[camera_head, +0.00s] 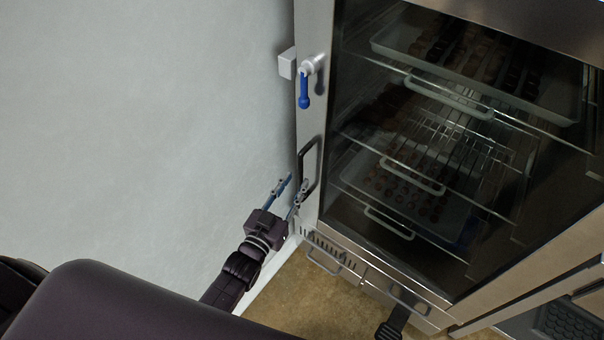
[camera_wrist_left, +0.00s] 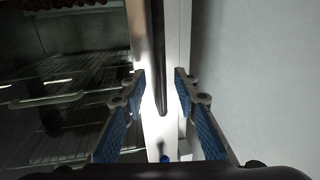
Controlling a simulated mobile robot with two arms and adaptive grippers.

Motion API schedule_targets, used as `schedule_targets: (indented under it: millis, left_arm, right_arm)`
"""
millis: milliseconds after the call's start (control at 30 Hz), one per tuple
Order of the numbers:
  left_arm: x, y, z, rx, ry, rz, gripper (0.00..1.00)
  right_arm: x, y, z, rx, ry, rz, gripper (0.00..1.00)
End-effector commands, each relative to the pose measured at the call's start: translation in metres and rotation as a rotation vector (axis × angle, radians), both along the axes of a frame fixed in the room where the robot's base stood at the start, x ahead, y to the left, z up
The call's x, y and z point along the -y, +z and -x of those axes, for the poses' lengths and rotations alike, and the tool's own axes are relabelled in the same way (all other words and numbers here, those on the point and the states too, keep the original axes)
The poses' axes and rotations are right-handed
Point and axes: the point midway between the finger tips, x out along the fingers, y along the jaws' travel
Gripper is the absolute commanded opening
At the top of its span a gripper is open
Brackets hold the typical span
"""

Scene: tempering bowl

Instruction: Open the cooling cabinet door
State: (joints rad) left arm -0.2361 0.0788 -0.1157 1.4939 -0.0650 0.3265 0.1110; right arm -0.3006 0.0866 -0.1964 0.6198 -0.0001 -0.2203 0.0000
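The cooling cabinet (camera_head: 312,120) has a glass door (camera_head: 440,130) that appears closed. A dark bar handle (camera_head: 309,170) is on the door's left frame. It also shows in the left wrist view as a dark bar (camera_wrist_left: 151,50). Above it is a latch with a blue lever (camera_head: 305,92) hanging down. My left gripper (camera_head: 291,190) is open at the handle's lower part. In the left wrist view its fingers (camera_wrist_left: 158,88) are spread with the bar between them in the picture, with gaps on both sides. I cannot tell how deep the bar sits. My right gripper is not seen.
Trays of chocolates (camera_head: 470,60) and wire racks (camera_head: 460,135) show behind the glass. A plain wall (camera_head: 150,100) is left of the cabinet. Drawers with handles (camera_head: 325,258) lie below the door. A dark piece (camera_head: 392,325) at the bottom is unclear.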

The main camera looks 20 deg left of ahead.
Motion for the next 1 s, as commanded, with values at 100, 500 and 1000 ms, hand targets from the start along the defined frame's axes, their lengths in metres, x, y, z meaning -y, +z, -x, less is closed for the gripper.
schedule_targets:
  millis: [100,500,1000]
  left_arm:
    - [0.003,0.000,-0.020,-0.001,0.000,0.000,0.28]
    - [0.007,-0.002,-0.043,-0.004,0.000,-0.001,0.28]
    - [0.006,-0.002,-0.043,-0.004,0.000,-0.001,0.00]
  right_arm:
    - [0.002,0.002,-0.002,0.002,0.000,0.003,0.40]
    - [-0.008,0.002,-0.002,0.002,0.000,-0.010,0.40]
    - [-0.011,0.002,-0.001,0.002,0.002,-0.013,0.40]
